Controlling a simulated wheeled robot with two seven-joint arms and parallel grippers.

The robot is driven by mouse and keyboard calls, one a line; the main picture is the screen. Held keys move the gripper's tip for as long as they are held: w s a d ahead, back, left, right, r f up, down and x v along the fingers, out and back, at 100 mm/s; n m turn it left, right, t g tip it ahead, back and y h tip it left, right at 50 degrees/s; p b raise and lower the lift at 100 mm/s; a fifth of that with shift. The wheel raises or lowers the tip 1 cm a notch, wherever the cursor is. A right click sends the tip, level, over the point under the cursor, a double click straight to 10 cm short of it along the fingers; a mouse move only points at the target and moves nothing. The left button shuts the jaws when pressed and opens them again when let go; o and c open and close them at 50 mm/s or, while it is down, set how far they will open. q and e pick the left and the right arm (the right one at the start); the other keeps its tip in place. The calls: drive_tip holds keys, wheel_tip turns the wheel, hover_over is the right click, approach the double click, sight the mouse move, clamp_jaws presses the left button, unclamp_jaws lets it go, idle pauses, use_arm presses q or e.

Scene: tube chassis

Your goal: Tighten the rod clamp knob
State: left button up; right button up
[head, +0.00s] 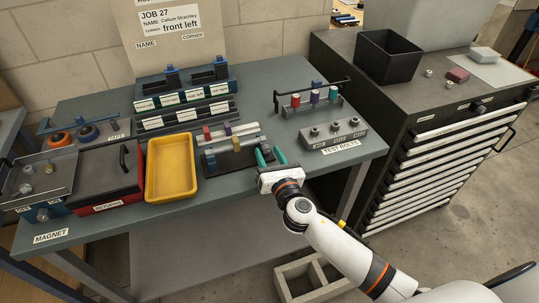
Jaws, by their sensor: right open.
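My right gripper (270,156) is in the middle of the workbench with its two teal fingers apart and nothing seen between them. Just left of it stands a dark fixture (215,160) with a pale bar (218,138) and small red, purple and yellow parts on it. The fingers are close to its right end; I cannot tell whether they touch. Behind and to the right, a grey stand (303,110) carries red, purple and teal knob-like parts (315,97) beside a dark rod (300,92). I cannot tell which part is the rod clamp knob. My left gripper is not in view.
A yellow tray (169,194) and a red RETURNS box (108,206) stand to the left. A grey block with several bolts (335,133) sits right of my gripper, behind the TEST BOLTS label. A drawer cabinet (440,165) with a black bin (388,58) borders the right.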

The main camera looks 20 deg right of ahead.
drive_tip(key=shift+c, duration=0.3)
clamp_jaws()
